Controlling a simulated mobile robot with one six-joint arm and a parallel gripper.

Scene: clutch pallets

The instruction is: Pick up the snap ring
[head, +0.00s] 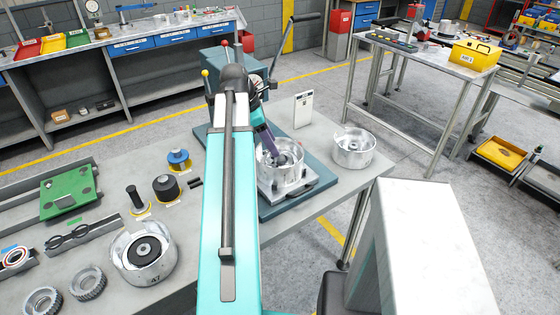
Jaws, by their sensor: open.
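My gripper (272,150) reaches down at the open silver drum (285,180) on the dark fixture plate, its purple finger part at the drum's mouth. The gripper is open; my own teal arm hides part of it. A dark round part shows inside the drum. I cannot clearly make out a snap ring there. Thin dark ring shapes (80,232) lie on a grey holder at the left of the table; whether one is the snap ring I cannot tell.
A second silver drum (353,148) stands right of the fixture. Another drum (144,252) with a dark hub stands front left, beside toothed rings (88,283). A white card (303,110) stands behind the fixture. A lever handle (290,45) rises behind it. A green block (70,190) lies left.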

